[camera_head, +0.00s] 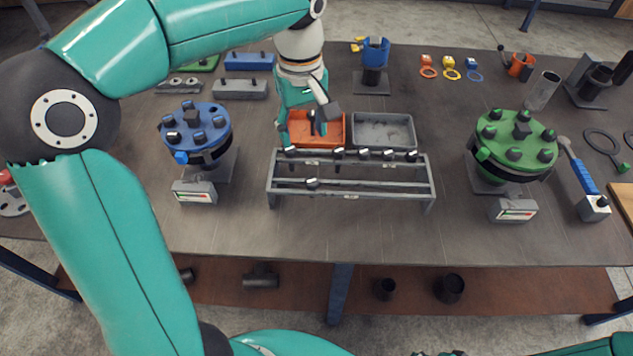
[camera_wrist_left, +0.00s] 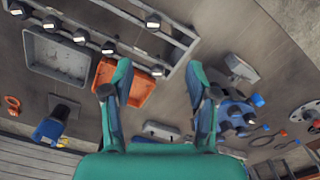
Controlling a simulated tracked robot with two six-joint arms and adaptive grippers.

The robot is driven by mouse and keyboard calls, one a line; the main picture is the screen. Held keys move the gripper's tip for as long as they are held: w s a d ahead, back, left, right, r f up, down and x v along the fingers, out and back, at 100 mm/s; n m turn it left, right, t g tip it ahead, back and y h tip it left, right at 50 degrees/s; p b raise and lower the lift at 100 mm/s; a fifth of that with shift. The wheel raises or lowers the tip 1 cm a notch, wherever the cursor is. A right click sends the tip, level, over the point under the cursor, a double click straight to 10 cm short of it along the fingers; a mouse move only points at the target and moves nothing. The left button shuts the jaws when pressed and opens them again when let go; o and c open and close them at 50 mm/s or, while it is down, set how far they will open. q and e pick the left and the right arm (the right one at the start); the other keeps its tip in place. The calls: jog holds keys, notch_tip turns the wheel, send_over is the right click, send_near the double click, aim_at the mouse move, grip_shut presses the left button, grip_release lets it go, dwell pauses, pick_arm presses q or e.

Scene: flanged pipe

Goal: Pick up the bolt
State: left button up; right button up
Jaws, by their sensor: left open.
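Several dark bolts with pale, shiny heads sit in a grey two-rail rack (camera_head: 350,190). Most stand along the back rail, and one bolt (camera_head: 312,182) is on the lower front rail. The gripper is empty, above the orange tray just behind the rack. I cannot tell its exact height.
An orange tray (camera_head: 328,140) and a grey tray (camera_head: 384,118) lie behind the rack. A blue flanged pipe (camera_head: 200,128) stands left, a green one (camera_head: 515,140) right. The table front is mostly clear.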

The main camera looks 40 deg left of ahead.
pick_arm(q)
send_over(313, 182)
jog(key=a, duration=0.1)
notch_tip(313, 182, down, 9)
jog(key=shift+s+r, duration=0.1)
jog(key=shift+d+f+p, duration=0.15)
jog(key=shift+d+f, duration=0.05)
jog(key=shift+f, duration=0.7)
jog(key=shift+d+f+p, duration=0.1)
jog(key=shift+d+f, duration=0.05)
jog(key=shift+f, duration=0.8)
jog(key=shift+d+f+p, duration=0.15)
jog(key=shift+d+f, duration=0.05)
jog(key=shift+f, duration=0.7)
grip_shut()
